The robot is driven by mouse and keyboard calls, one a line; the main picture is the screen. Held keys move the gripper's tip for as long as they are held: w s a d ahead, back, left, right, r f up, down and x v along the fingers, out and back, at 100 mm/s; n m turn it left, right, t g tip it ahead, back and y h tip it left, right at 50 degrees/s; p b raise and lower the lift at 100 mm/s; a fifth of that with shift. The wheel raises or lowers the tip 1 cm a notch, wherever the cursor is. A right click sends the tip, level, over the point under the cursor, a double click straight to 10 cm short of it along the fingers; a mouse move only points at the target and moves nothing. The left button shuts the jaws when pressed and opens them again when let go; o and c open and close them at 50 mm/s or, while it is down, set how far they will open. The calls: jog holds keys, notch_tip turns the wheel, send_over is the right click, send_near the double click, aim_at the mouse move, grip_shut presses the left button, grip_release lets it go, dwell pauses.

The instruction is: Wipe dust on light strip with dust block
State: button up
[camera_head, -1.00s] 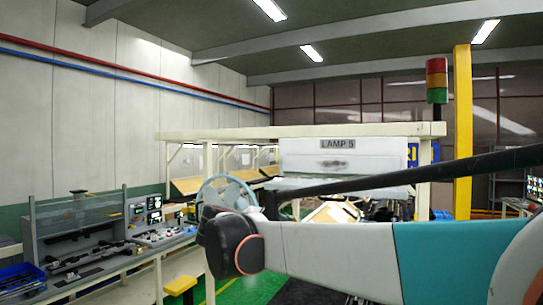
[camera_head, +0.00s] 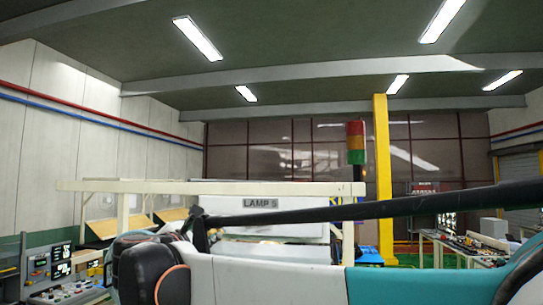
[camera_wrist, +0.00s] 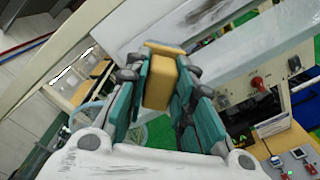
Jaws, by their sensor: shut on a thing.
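My gripper (camera_wrist: 165,72) shows in the wrist view with its teal and black fingers shut on a yellow dust block (camera_wrist: 158,84). The block sticks out slightly past the fingertips. In the head view the white lamp panel labelled LAMP 5 (camera_head: 225,190) hangs on a cream frame, partly hidden behind my arm. A pale panel (camera_wrist: 215,20) lies just beyond the block in the wrist view; I cannot tell whether the block touches it. My gripper is hidden in the head view.
The cream frame beam (camera_head: 120,186) runs across near the lamp. A yellow post (camera_head: 383,170) and a signal tower (camera_head: 356,142) stand to its right. A control desk (camera_head: 60,275) is at lower left, and a workbench (camera_head: 460,246) at right. A red knob (camera_wrist: 258,84) shows in the wrist view.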

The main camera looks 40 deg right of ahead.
jog(key=shift+w+d+r, duration=0.1)
jog(key=shift+d+r, duration=0.05)
jog(key=shift+d, duration=0.15)
jog(key=shift+x, duration=2.5)
jog(key=shift+x, duration=1.05)
jog(key=shift+s+d, duration=0.45)
jog(key=shift+s, duration=0.3)
jog(key=shift+s+d, duration=0.45)
jog(key=shift+s, duration=0.3)
jog(key=shift+s+d, duration=2.1)
jog(key=shift+s, duration=0.3)
jog(key=shift+s+d+p, duration=0.25)
jog(key=shift+s+d, duration=0.8)
jog(key=shift+s, duration=0.3)
jog(key=shift+s+d+p, duration=0.2)
jog(key=shift+s+d, duration=0.9)
jog(key=shift+s, duration=0.3)
jog(key=shift+s+d+p, duration=0.25)
jog(key=shift+s+d, duration=0.8)
jog(key=shift+s, duration=0.3)
jog(key=shift+w+a+b, duration=0.2)
jog(key=shift+w+a, duration=0.9)
jog(key=shift+w, duration=0.3)
jog(key=shift+w+a+b, duration=0.15)
jog(key=shift+w+a, duration=0.95)
jog(key=shift+w, duration=0.25)
jog(key=shift+w+a+b, duration=0.2)
jog(key=shift+w+a, duration=0.9)
jog(key=shift+w, duration=0.3)
